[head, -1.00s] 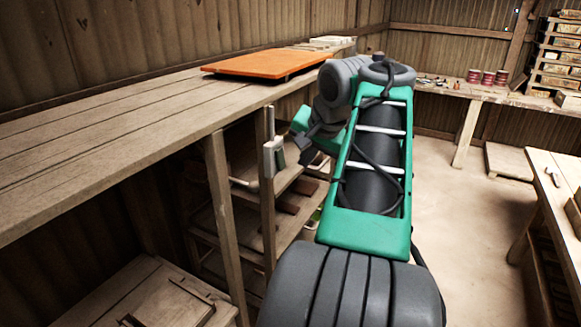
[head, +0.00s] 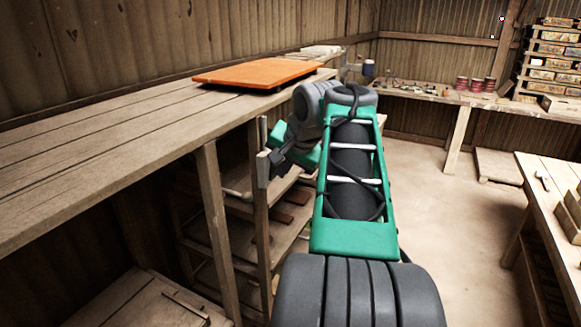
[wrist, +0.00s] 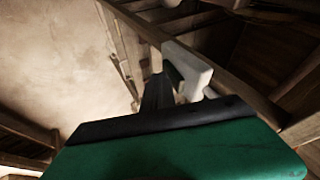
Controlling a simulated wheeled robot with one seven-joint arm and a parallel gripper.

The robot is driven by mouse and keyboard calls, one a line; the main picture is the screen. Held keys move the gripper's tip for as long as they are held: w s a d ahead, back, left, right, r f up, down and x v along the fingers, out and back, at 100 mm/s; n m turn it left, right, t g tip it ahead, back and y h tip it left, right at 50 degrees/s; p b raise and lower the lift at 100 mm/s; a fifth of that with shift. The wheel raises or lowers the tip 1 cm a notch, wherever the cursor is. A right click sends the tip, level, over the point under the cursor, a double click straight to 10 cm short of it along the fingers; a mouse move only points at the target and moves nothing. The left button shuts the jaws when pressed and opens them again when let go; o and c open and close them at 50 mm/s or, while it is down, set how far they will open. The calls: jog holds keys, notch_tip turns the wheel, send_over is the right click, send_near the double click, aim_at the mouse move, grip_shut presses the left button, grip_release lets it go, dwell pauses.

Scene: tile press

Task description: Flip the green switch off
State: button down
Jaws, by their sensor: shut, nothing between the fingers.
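The switch has a pale grey-white housing (head: 263,169) on an upright wooden post under the long bench's front edge. In the wrist view the housing (wrist: 192,68) sits on the post just beyond my fingers, with a small dark green part on its near side. I cannot tell whether the switch is on or off. My gripper (head: 275,161) is shut and empty, right beside the housing, and covers its right side in the head view. In the wrist view the fingertips (wrist: 157,88) are close to the green part; contact is unclear.
The long wooden bench (head: 120,135) carries an orange board (head: 257,72). Shelves (head: 235,205) lie below it, behind the post. A second bench (head: 545,185) stands at the right. The floor (head: 450,210) between is clear.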

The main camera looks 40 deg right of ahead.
jog(key=shift+a+r+p, duration=0.15)
jog(key=shift+r+p, duration=0.7)
jog(key=shift+p, duration=0.05)
jog(key=s+d+f+p+v, duration=0.1)
jog(key=p+v, duration=0.3)
jog(key=v, duration=0.8)
jog(key=shift+s+d+r, duration=0.2)
jog(key=shift+s+d, duration=0.2)
jog(key=shift+s, duration=0.1)
